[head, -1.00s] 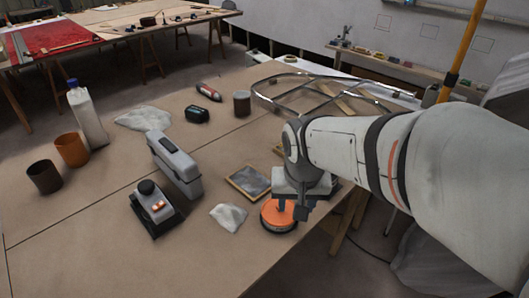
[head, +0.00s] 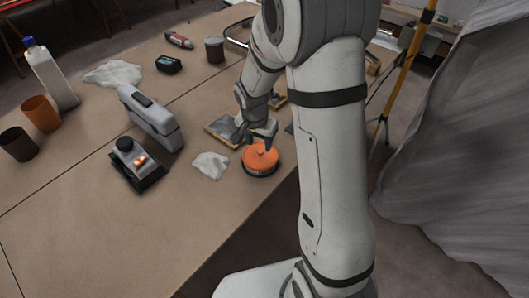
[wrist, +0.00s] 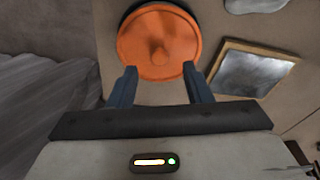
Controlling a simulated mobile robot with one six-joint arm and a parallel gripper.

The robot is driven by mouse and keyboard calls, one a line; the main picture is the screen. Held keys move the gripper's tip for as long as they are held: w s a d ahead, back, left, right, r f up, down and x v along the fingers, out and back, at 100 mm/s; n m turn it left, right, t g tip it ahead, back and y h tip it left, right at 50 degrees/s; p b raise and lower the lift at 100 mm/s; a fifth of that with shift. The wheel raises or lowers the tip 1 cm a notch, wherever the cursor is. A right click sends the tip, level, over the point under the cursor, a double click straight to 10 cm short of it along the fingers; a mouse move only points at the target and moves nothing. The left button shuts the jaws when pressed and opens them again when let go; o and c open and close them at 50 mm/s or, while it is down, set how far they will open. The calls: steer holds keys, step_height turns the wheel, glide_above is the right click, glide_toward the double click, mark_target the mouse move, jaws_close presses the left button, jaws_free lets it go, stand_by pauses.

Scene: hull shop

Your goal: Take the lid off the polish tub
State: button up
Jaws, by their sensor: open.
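The polish tub (head: 260,173) stands near the table's right edge in the head view, a low dark tub under an orange lid (head: 262,157). The lid has a small knob in its middle, and in the wrist view the round lid (wrist: 159,42) fills the top centre. My gripper (head: 265,139) is at the lid's far side in the head view. In the wrist view my gripper (wrist: 160,78) is open, its two blue-grey fingers pointing toward the lid with nothing between them but the lid's near rim. I cannot tell whether they touch the lid.
A white rag (head: 210,166) lies left of the tub. A framed grey panel (wrist: 247,70) lies close by. A black sander-like tool (head: 135,165) and a grey case (head: 150,118) stand farther left. The table's front is clear.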

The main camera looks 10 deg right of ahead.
mark_target(260, 150)
steer(key=shift+w+d+f, duration=0.1)
steer(key=shift+f, duration=0.85)
steer(key=shift+w+d+f, duration=0.1)
steer(key=shift+f, duration=0.85)
steer(key=shift+c, duration=0.4)
jaws_close()
